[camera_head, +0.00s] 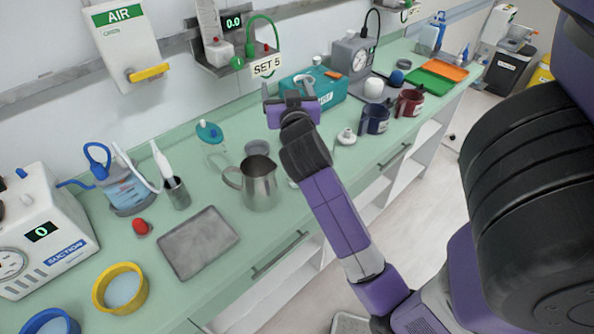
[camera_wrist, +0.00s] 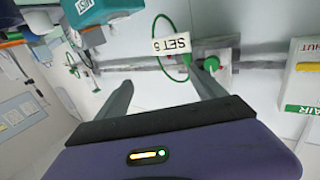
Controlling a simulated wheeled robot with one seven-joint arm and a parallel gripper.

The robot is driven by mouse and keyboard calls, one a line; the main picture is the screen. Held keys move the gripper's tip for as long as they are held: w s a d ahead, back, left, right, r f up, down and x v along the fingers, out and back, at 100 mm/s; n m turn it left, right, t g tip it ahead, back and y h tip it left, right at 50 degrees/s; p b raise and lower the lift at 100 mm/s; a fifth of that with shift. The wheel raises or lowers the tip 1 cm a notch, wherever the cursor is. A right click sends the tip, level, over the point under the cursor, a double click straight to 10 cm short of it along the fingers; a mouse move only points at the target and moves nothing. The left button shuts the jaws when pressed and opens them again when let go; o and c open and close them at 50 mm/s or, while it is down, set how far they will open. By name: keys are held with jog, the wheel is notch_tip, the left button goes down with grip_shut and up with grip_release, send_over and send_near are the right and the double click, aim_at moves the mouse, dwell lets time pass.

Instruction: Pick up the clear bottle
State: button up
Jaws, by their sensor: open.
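A clear bottle (camera_head: 217,158) with a teal top stands on the green counter, left of the metal pitcher in the head view; its see-through body is hard to make out. My gripper (camera_head: 287,91) is raised above the back of the counter, to the right of the bottle and apart from it, in front of the teal box. In the wrist view my gripper (camera_wrist: 163,88) has its two fingers spread with nothing between them, facing the wall. I cannot make out the clear bottle in the wrist view.
The metal pitcher (camera_head: 260,184) stands close to the bottle, with a grey cup (camera_head: 256,148) behind it. A metal tray (camera_head: 198,243) lies in front. The teal box (camera_head: 330,86) and two mugs, blue (camera_head: 374,119) and red (camera_head: 409,103), are to the right.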

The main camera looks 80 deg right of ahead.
jog(key=s+d+r+m+g, duration=0.1)
jog(key=s+d+m+g, duration=0.6)
jog(key=m, duration=0.2)
jog(key=s+f+m+g+y, duration=0.3)
jog(key=s+f+m+y, duration=0.1)
jog(key=s+m+y, duration=0.15)
jog(key=w+a+f+m+t+y, duration=0.1)
jog(key=w+a+f+m+y, duration=0.15)
jog(key=a+y, duration=0.2)
jog(key=w+a+f+m+t+y+p, duration=0.1)
jog(key=w+a+f+m+y, duration=0.15)
jog(key=a, duration=0.35)
jog(key=w+a+f+m+y, duration=0.2)
jog(key=a+m+y, duration=0.1)
jog(key=a+y, duration=0.15)
jog(key=shift+h, duration=0.4)
jog(key=shift+w+d+f+p, duration=0.15)
jog(key=shift+f+p, duration=0.25)
jog(key=shift+f, duration=1.55)
jog(key=shift+w+d+f+p, duration=0.15)
jog(key=shift+f+p, duration=0.25)
jog(key=shift+f, duration=1.55)
jog(key=shift+c, duration=0.3)
